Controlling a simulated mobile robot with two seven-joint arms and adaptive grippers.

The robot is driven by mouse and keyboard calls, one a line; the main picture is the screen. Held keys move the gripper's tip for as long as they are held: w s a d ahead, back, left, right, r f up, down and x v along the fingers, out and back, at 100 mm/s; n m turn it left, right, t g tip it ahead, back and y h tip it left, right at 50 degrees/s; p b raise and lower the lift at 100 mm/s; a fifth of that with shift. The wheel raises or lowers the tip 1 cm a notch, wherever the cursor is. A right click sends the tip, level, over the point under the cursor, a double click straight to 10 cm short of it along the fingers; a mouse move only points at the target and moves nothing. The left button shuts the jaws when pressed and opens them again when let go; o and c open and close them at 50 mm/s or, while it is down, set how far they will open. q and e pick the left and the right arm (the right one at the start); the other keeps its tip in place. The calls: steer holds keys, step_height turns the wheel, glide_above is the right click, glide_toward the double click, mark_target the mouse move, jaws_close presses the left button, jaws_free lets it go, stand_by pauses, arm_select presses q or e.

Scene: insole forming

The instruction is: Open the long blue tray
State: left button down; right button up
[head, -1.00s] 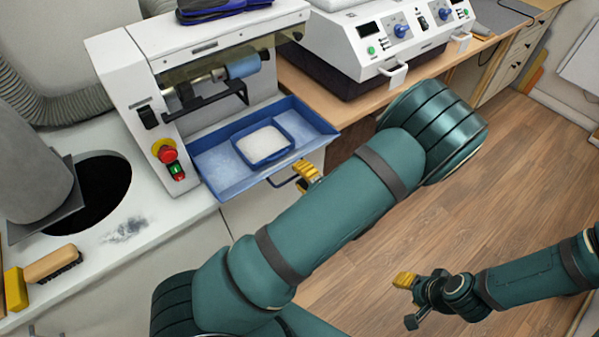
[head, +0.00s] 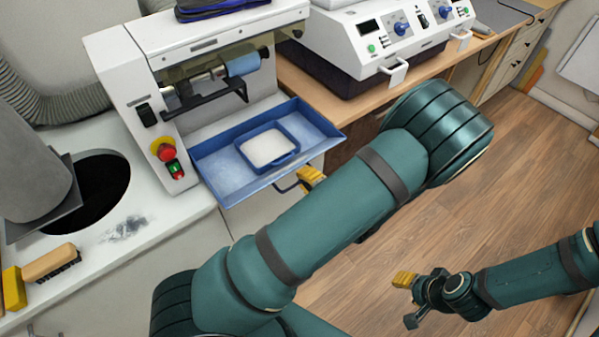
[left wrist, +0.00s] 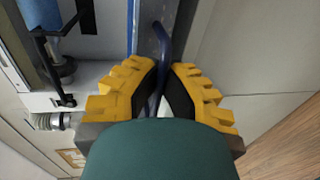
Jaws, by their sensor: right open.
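The long blue tray (head: 219,171) sticks out from the front of the white machine in the head view, tilted in the picture. Its blue handle (left wrist: 160,45) runs between the yellow fingers of my left gripper (left wrist: 163,72) in the left wrist view, and the fingers are closed around it. In the head view my left gripper (head: 310,179) shows only in part at the tray's front, with the rest hidden by my arm. My right gripper (head: 407,299) is open and empty over the floor at lower right.
A smaller blue container with white contents (head: 268,147) sits in the tray. The white machine (head: 190,75) has a red button. A second white machine (head: 390,38) stands on the wooden bench behind. A brush (head: 52,264) lies on the left counter. The wooden floor at right is clear.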

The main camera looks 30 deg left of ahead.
arm_select(q)
steer(key=shift+v, duration=0.8)
steer(key=c, duration=1.7)
jaws_free()
steer(key=shift+f, duration=0.15)
steer(key=o, duration=0.6)
steer(key=shift+d, duration=0.1)
steer(key=v, duration=1.2)
steer(key=shift+s, duration=0.1)
